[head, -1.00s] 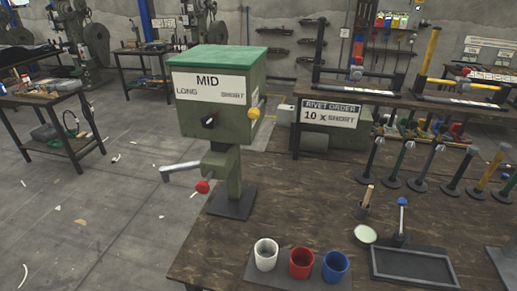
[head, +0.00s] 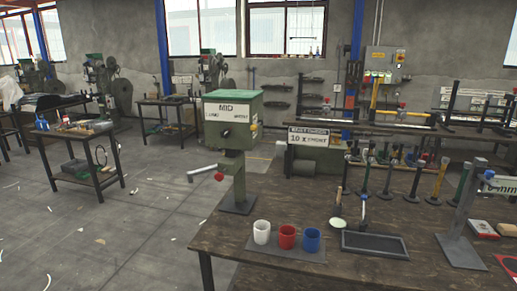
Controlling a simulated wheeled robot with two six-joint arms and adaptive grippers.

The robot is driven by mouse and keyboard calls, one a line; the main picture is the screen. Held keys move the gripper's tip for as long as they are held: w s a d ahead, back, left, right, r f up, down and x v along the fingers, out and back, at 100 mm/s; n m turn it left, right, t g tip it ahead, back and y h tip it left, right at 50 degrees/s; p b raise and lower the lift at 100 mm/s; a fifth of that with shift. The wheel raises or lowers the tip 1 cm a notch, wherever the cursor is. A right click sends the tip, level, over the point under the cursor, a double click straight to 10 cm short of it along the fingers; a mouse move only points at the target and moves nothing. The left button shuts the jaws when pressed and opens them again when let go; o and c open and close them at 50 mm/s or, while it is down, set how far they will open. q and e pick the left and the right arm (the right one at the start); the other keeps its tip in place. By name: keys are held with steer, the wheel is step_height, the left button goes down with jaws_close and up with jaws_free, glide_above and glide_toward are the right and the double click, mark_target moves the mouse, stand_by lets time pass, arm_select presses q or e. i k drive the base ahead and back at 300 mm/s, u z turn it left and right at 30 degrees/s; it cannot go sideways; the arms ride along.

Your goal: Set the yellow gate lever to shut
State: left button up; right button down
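The box front has a black selector knob (head: 225,133) and a "MID" label (head: 227,107). A grey crank arm (head: 202,171) with a red knob (head: 219,176) sticks out to the left below the box. Neither of my grippers is in view.
White (head: 262,232), red (head: 287,236) and blue (head: 311,239) cups stand at the bench's (head: 215,246) front. A dark tray (head: 374,245) and several upright hand tools are to the right. A rivet order sign (head: 313,137) stands behind. The floor at left is mostly clear.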

mark_target(254, 127)
steer(key=u, duration=0.75)
steer(key=i, duration=1.4)
steer(key=z, duration=0.1)
